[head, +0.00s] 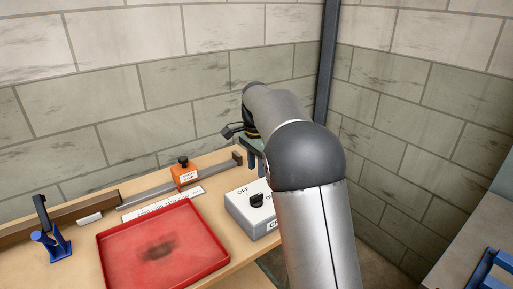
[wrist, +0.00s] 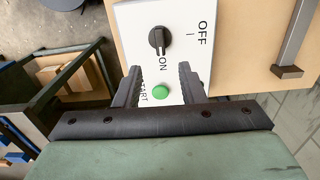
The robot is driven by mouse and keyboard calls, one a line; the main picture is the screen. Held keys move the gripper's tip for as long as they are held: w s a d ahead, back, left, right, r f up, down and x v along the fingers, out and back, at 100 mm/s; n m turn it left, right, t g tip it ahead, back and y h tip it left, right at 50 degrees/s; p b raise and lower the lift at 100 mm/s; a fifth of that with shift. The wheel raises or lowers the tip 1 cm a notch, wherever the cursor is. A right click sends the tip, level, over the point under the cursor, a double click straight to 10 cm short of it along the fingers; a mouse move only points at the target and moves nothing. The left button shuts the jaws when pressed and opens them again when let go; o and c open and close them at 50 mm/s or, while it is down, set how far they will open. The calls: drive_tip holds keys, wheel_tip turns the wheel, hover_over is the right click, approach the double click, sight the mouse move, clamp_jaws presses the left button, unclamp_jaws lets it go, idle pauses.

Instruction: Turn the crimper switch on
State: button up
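The crimper switch is a black rotary knob (wrist: 159,41) on a pale control box (wrist: 135,17) with OFF and ON labels. In the wrist view OFF is right of the knob and ON is just below it. I cannot tell for sure which mark the knob points to. In the head view the knob (head: 257,200) sits on top of the grey-white box (head: 240,213), beside my arm. My gripper (wrist: 159,69) is open and empty, its two dark fingers apart over the box. The knob appears beyond the fingertips, with no visible contact. My arm hides part of the box in the head view.
A green START button (wrist: 160,89) shows between my fingers. On the wooden bench are a red tray (head: 118,269), an orange block (head: 186,174) on a metal rail, and a blue stand (head: 51,243). Block walls stand behind.

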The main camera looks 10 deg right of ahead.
wheel_tip(320, 180, up, 7)
drive_tip(key=shift+f, duration=0.15)
drive_tip(key=s+f+n, duration=0.4)
drive_tip(key=s, duration=0.8)
drive_tip(key=s+f+n, duration=0.5)
drive_tip(key=s, duration=0.7)
drive_tip(key=s+f+n, duration=0.4)
drive_tip(key=s+f, duration=0.1)
drive_tip(key=s, duration=0.6)
drive_tip(key=shift+s+a+n, duration=0.2)
drive_tip(key=shift+s+n, duration=0.2)
drive_tip(key=shift+f, duration=0.1)
